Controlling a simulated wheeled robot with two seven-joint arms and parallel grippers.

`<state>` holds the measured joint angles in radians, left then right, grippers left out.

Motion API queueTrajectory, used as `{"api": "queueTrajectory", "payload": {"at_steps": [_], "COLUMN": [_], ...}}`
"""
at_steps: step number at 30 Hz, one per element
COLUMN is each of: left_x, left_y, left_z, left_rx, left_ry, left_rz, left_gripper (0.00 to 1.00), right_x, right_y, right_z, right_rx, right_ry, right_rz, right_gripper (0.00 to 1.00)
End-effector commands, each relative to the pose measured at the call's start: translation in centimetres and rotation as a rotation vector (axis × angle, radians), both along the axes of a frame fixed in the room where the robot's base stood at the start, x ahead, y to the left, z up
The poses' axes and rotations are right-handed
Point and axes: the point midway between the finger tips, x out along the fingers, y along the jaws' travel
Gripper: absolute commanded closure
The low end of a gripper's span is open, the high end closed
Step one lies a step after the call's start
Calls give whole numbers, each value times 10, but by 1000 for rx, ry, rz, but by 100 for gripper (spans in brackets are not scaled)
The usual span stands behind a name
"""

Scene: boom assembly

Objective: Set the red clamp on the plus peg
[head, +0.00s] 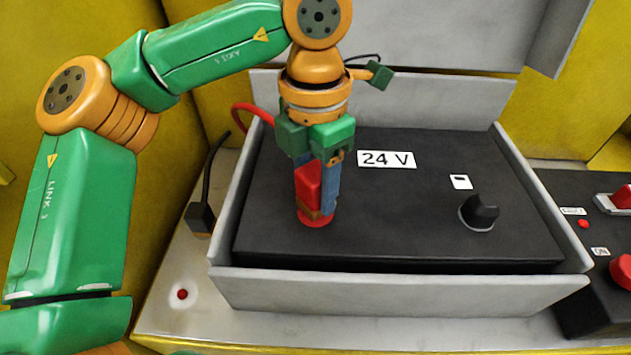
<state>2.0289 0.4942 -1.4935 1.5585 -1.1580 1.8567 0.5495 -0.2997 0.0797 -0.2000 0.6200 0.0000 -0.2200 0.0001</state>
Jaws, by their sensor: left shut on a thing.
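My left gripper (320,203) points down over the left part of the black battery (385,225) labelled "24 V". It is shut on the red clamp (307,182), which shows between and beside the blue fingers. Just below the clamp is a red ring (316,220) on the battery top, at the plus peg. The fingers and clamp hide the peg, and I cannot tell whether the clamp is seated around it or just above it. A red cable (240,107) loops out behind the wrist on the left. My right gripper is not in view.
The battery sits in a grey tray (400,295) with raised walls. A black knob-like cap (479,212) stands on the battery's right. A black clamp (200,217) with a black cable lies left of the tray. A dark panel with red controls (622,270) is at right.

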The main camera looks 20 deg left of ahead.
Motion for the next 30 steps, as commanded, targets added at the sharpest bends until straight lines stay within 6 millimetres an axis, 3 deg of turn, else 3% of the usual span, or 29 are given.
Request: {"api": "queueTrajectory", "payload": {"at_steps": [26, 27, 30], "left_x": [0, 0, 0], "left_y": [0, 0, 0], "left_z": [-17, -17, -17], "left_rx": [0, 0, 0], "left_ry": [1, 1, 1], "left_rz": [0, -1, -1], "left_gripper": [100, 37, 13], "right_x": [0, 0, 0], "right_y": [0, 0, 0], "right_z": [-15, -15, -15], "right_rx": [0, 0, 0], "right_ry": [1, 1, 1], "right_rz": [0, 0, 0], "right_gripper": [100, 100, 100]}}
